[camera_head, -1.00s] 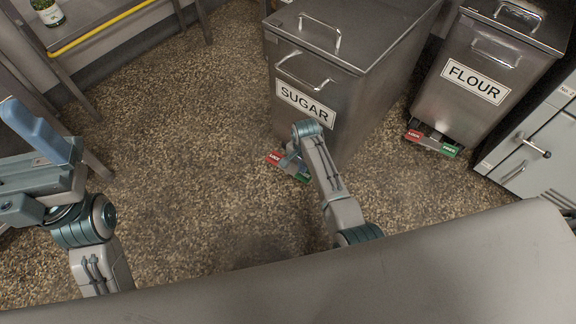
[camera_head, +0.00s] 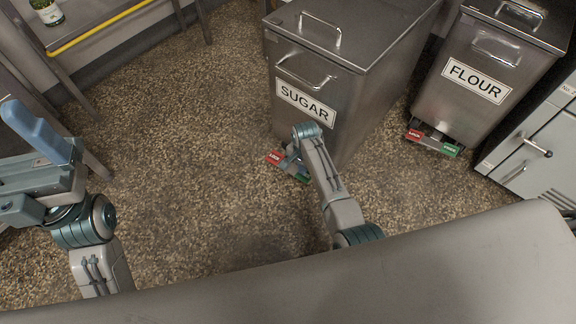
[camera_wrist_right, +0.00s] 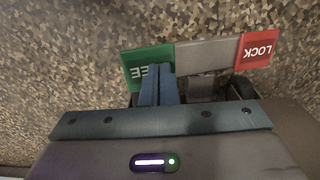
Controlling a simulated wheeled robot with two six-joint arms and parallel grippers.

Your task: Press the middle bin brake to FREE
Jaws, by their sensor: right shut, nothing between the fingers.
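The steel SUGAR bin (camera_head: 330,95) stands in the middle of the head view. Its brake pedal is low at its front, with a red LOCK end (camera_head: 275,157) and a green end beside my right wrist. In the right wrist view the green FREE end (camera_wrist_right: 134,60) is left and the red LOCK end (camera_wrist_right: 257,50) right. My right gripper (camera_wrist_right: 160,70) is shut and empty, its blue fingertips overlapping the FREE end. I cannot tell whether they touch it or how the pedal is tilted. My left gripper (camera_head: 38,132) is at the far left, away from the bins; its jaw opening is unclear.
The FLOUR bin (camera_head: 470,80) with its own red and green pedal (camera_head: 432,142) stands to the right. A drawer cabinet (camera_head: 530,145) is at the right edge. A rack with a yellow rail (camera_head: 95,30) is at upper left. Speckled floor (camera_head: 180,130) lies clear between.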

